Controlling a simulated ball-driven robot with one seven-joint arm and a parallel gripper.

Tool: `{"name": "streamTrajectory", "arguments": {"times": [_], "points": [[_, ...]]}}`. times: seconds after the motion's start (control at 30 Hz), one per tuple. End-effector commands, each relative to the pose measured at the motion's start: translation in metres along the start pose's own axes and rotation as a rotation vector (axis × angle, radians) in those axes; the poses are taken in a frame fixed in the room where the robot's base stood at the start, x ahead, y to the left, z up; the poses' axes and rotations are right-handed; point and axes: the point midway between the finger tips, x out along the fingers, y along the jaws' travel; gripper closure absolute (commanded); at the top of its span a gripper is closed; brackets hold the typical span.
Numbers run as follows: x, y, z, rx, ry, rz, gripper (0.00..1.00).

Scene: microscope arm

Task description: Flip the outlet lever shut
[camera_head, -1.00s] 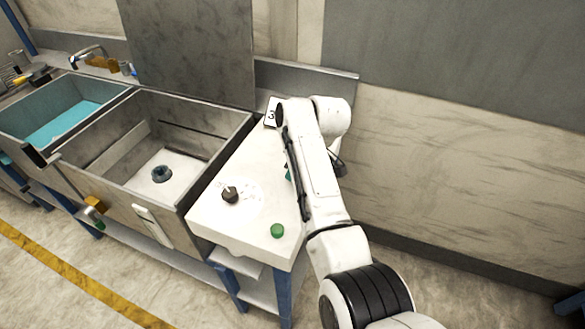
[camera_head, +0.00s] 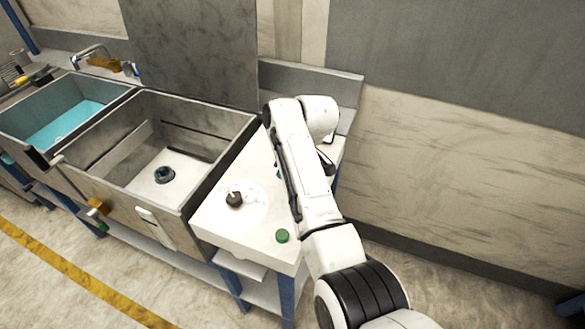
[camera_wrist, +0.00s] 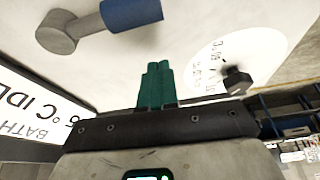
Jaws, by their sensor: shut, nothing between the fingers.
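A lever with a blue handle (camera_wrist: 131,13) and a round grey hub (camera_wrist: 60,32) is on a white surface at the top left of the wrist view. In the head view my arm hides that lever. My gripper (camera_wrist: 157,68) has green fingers pressed together, empty, below and right of the blue handle and apart from it in the picture. In the head view my arm mostly hides my gripper over the white top. A brass valve (camera_head: 97,208) sits on the front of the empty basin. I cannot tell which of these is the outlet lever.
A dark knob (camera_wrist: 237,80) on a marked dial stands right of my fingers. A green button (camera_head: 282,236) is near the white top's front corner. The empty basin (camera_head: 205,190) and a teal-filled basin (camera_head: 40,105) are to the left. A sign (camera_wrist: 30,115) is at the left.

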Motion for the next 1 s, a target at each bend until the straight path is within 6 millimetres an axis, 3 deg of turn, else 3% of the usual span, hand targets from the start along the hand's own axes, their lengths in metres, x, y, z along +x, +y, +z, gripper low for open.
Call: {"name": "streamTrajectory", "arguments": {"times": [0.3,0.5,1.0], "points": [[-0.067,0.003,0.0,0.0,0.003,0.003,1.0],[-0.092,0.003,-0.001,-0.001,0.003,0.002,1.0],[-0.101,0.003,-0.001,0.0,0.002,0.0,1.0]]}}
